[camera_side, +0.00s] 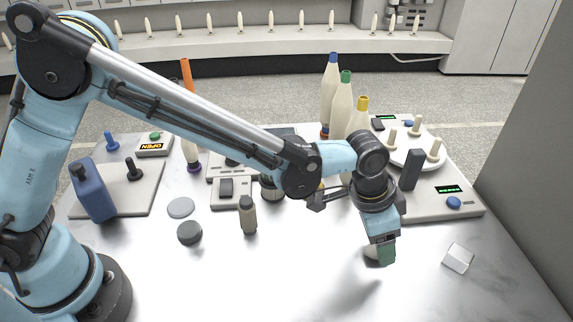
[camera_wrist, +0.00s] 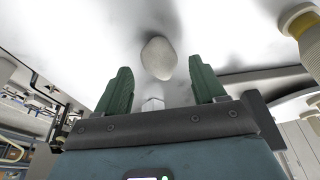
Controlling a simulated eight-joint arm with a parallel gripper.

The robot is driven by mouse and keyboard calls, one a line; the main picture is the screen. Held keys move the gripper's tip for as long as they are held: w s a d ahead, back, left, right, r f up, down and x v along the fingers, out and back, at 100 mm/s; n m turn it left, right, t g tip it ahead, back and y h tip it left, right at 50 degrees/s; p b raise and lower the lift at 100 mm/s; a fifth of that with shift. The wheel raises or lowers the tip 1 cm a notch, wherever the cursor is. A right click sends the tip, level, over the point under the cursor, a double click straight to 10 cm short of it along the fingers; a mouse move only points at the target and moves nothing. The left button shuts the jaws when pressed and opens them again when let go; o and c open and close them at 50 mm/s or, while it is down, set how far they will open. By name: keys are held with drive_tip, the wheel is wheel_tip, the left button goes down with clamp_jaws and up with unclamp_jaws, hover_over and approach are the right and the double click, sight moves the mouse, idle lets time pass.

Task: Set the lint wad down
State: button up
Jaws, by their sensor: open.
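The lint wad (camera_wrist: 159,58) is a pale grey-white oval lump. In the wrist view it lies on the white tabletop, ahead of the gap between my two green fingertips, with clear space to both. In the side view only a pale edge of the wad (camera_side: 371,251) shows, just left of my fingers, which hide the rest. My gripper (camera_wrist: 162,80) is open and nothing is clasped between its fingers. In the side view my gripper (camera_side: 386,253) points down, low over the table; whether its tips touch the surface I cannot tell.
A small white block (camera_side: 458,258) lies to the right. Behind stand a pegged device (camera_side: 440,200) and tall bottles with yellow (camera_side: 359,117), green (camera_side: 342,105) and blue (camera_side: 330,85) caps. A small dark-capped bottle (camera_side: 248,216) and grey discs are left. The front table is clear.

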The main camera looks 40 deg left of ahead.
drive_tip(key=v, duration=0.9)
drive_tip(key=s+a+r+n+t, duration=0.1)
drive_tip(key=a+r+n, duration=0.15)
drive_tip(key=a, duration=0.65)
drive_tip(key=s+a+r+n+t, duration=0.1)
drive_tip(key=s+a+r+n, duration=0.15)
drive_tip(key=a, duration=0.65)
drive_tip(key=s+a+f+n+t+y, duration=0.2)
drive_tip(key=s+a+n, duration=0.2)
drive_tip(key=a, duration=0.7)
drive_tip(key=shift+s+a+f+t, duration=0.25)
drive_tip(key=shift+s+t, duration=0.15)
drive_tip(key=shift+s, duration=0.75)
